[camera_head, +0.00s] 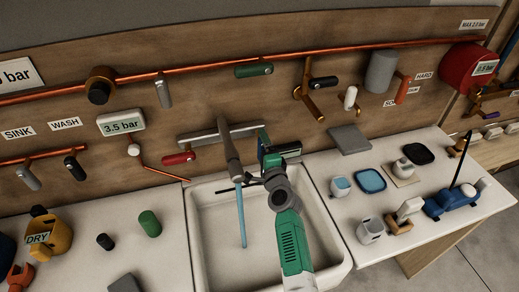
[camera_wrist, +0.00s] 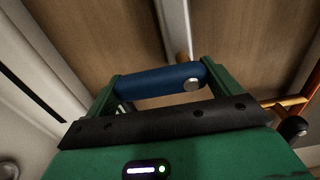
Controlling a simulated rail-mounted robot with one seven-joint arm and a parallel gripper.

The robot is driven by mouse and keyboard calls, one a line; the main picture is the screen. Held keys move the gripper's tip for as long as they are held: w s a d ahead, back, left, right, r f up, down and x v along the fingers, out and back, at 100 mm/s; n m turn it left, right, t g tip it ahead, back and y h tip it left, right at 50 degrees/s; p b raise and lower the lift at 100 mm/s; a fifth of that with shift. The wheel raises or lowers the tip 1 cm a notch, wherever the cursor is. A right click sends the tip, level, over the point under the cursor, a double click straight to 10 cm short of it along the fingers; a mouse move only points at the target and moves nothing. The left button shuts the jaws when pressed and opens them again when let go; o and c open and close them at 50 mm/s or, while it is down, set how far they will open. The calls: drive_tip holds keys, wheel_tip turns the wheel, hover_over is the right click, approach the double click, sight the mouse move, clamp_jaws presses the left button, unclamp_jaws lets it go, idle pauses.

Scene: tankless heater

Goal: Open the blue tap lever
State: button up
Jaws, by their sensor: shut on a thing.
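The blue tap lever (camera_wrist: 150,83) is a rounded blue handle with a silver round cap at its right end. In the wrist view it lies across between the two green fingers of my gripper (camera_wrist: 160,84), which is shut on it. In the head view my gripper (camera_head: 268,148) is at the right end of the grey wall-mounted tap above the sink, and it hides the blue lever there. The tap's grey spout (camera_head: 229,150) points down over the white basin (camera_head: 215,240). A light blue stream (camera_head: 241,215) runs from the spout into the basin.
A red lever (camera_head: 179,158) sits left of the tap, and a green lever (camera_head: 254,70) is on the copper pipe above. A copper branch with a black lever (camera_head: 324,82) is close on the right. Cups and dishes stand on the right counter (camera_head: 340,212).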

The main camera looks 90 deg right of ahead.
drive_tip(key=o, duration=1.3)
drive_tip(key=shift+o, duration=0.2)
drive_tip(key=shift+a, duration=0.1)
drive_tip(key=p+v, duration=0.4)
drive_tip(key=v, duration=0.3)
drive_tip(key=shift+s+a, duration=0.15)
drive_tip(key=shift+a, duration=0.15)
